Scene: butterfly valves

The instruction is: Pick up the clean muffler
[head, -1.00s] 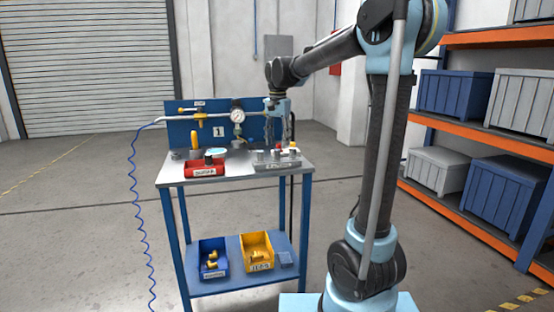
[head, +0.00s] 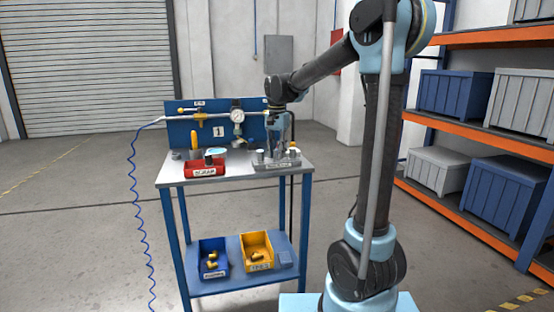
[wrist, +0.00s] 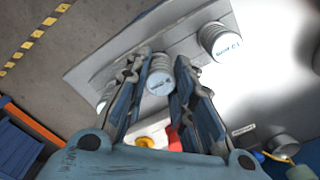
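My gripper (head: 279,146) is low over the grey tray (head: 290,165) on the workbench, pointing down. In the wrist view my gripper (wrist: 164,68) is open, with a ribbed grey cylindrical muffler (wrist: 159,80) between its fingers; contact cannot be told. A second similar grey muffler (wrist: 219,41) stands on the tray to the upper right; it shows in the head view as a grey cylinder (head: 259,156). Part of another round piece (wrist: 102,98) shows behind the left finger. Small labels on the mufflers are too blurred to read, so which is clean cannot be told.
Red and yellow parts (wrist: 144,143) lie close to the fingers. A red bin (head: 205,171) labelled scrap stands left on the bench. A blue panel (head: 180,130) with a pipe and gauge (head: 237,116) rises behind. Blue and yellow bins (head: 257,248) are on the lower shelf.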

